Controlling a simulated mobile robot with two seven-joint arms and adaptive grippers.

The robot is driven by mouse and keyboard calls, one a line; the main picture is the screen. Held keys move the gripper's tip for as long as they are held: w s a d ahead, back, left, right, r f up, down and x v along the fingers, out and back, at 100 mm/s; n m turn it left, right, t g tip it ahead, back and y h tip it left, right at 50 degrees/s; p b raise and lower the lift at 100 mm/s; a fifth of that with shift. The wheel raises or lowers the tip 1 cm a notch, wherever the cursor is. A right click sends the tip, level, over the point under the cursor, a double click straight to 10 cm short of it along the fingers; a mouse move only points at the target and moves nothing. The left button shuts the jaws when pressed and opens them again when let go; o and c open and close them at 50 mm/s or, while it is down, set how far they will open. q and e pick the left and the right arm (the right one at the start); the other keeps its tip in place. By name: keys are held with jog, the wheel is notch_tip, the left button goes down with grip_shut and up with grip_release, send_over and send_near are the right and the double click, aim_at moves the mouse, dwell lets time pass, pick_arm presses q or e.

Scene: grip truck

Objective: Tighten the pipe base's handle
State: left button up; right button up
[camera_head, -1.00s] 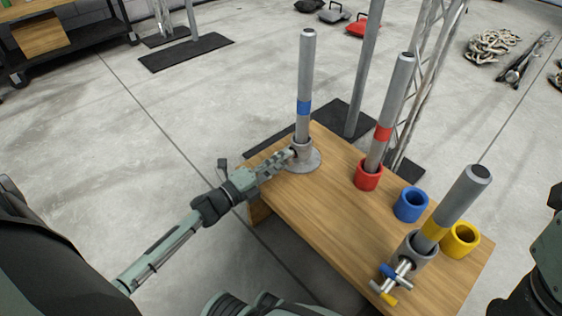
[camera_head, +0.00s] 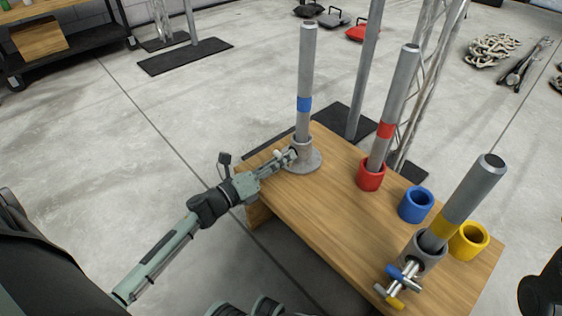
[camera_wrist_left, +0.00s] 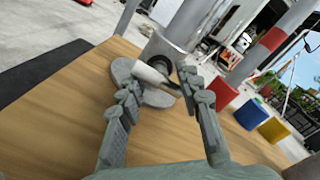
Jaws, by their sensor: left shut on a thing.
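The grey pipe base (camera_head: 305,162) is a round flange with a collar at the far left of the wooden table. A grey pipe with a blue band (camera_head: 305,80) stands upright in it. In the left wrist view the base (camera_wrist_left: 158,97) has a pale handle (camera_wrist_left: 152,75) sticking out of its side. My left gripper (camera_head: 287,157) reaches in from the left at the base. In the left wrist view its fingers (camera_wrist_left: 159,80) are on either side of the handle and shut on it. My right gripper is not in view.
The wooden table (camera_head: 305,220) also bears a red cup (camera_head: 371,176) with a red-banded pipe, a blue cup (camera_head: 416,205), a yellow cup (camera_head: 469,241) and a grey holder (camera_head: 424,255) with a tilted yellow-banded pipe. T-handles (camera_head: 403,278) stick out of that holder.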

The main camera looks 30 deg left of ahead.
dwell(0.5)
pick_arm(q)
jog(key=o, duration=1.4)
jog(key=shift+s, duration=0.1)
jog(key=v, duration=0.7)
jog(key=shift+s, duration=0.1)
jog(key=shift+s+a+r, duration=0.1)
jog(key=shift+s+a, duration=0.1)
jog(key=shift+s, duration=0.1)
jog(key=shift+o, duration=0.5)
